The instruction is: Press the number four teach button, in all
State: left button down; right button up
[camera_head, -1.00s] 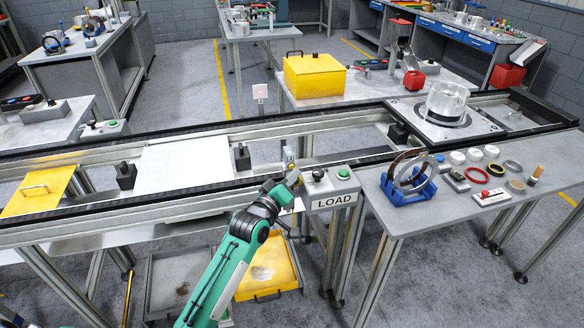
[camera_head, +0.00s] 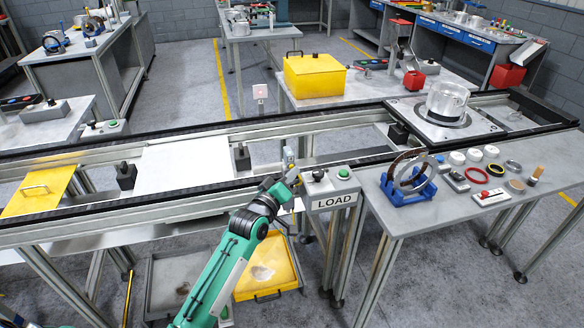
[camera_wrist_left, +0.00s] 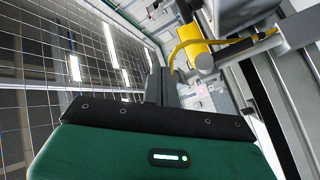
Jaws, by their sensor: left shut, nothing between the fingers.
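A small sensor (camera_head: 289,157) with a yellowish upper part stands on a bracket at the conveyor's near rail, left of the LOAD box. In the left wrist view, a yellow fitting with a yellow cable (camera_wrist_left: 190,48) shows close up. No teach button or number can be made out in either view. My left gripper (camera_head: 294,177) is shut and empty, with its tip just below the sensor; I cannot tell whether they touch. In the left wrist view, the dark finger end (camera_wrist_left: 157,85) points toward the yellow fitting. My right gripper is not in view.
The LOAD box (camera_head: 333,201), with a green button (camera_head: 343,173) and a black one (camera_head: 318,175), stands right beside my left gripper. A blue stand (camera_head: 408,190) holding rings is on the grey table (camera_head: 400,222). A metal pot-like part (camera_head: 446,101) sits on the conveyor's pallet.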

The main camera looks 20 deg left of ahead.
pick_arm(q)
jog(key=shift+w, duration=0.1)
dwell(0.4)
jog(key=shift+w+a, duration=0.25)
dwell(0.4)
jog(key=shift+s, duration=0.1)
jog(key=shift+s+d+p, duration=0.5)
jog(key=shift+s+p, duration=0.1)
jog(key=shift+s, duration=0.05)
